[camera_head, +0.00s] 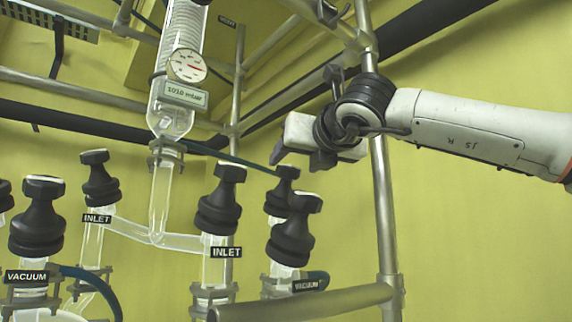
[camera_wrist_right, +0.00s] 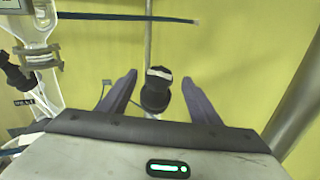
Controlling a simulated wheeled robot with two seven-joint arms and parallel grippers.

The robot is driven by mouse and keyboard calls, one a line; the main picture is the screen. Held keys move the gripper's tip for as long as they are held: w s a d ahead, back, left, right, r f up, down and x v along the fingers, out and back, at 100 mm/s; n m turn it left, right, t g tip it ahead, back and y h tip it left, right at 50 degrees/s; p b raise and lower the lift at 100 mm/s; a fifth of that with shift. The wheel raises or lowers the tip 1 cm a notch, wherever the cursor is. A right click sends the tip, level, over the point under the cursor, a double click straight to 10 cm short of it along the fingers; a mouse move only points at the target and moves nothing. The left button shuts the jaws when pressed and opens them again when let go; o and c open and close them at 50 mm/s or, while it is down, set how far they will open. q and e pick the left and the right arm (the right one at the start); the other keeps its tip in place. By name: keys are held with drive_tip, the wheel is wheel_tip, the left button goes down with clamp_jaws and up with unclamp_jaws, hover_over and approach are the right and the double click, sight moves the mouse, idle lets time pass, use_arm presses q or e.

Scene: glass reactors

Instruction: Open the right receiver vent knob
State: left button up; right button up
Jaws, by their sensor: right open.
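My right gripper (camera_head: 300,156) is open and points left, above the right-hand cluster of black knobs. A black knob (camera_head: 284,187) with a pale top stands just below its fingertips, partly hidden by the front right knob (camera_head: 293,232), which has a VACUUM label below it. The rear knob's own label is hidden, so I cannot confirm that it is the vent knob. In the right wrist view, one black knob with a whitish top (camera_wrist_right: 156,92) appears between the two open fingers. I cannot tell whether it is touched. My left gripper is not in view.
Two INLET knobs (camera_head: 220,200) (camera_head: 98,180) flank the glass Y-tube (camera_head: 158,235). A left VACUUM knob (camera_head: 37,218) stands nearby. A glass column with a gauge (camera_head: 187,66) rises above. A metal post (camera_head: 383,210) stands just beneath my right arm.

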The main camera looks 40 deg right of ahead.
sight(290, 166)
drive_tip(key=p+x, duration=0.1)
drive_tip(key=x, duration=0.3)
drive_tip(key=shift+w+d, duration=0.1)
drive_tip(key=shift+w, duration=0.05)
drive_tip(key=shift+w+d, duration=0.2)
drive_tip(key=shift+w, duration=0.25)
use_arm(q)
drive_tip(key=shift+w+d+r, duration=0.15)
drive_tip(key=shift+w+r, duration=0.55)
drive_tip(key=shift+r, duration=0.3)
use_arm(e)
drive_tip(key=c, duration=1)
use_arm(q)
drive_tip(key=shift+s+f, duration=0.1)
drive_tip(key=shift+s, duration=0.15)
use_arm(e)
drive_tip(key=shift+c, duration=0.3)
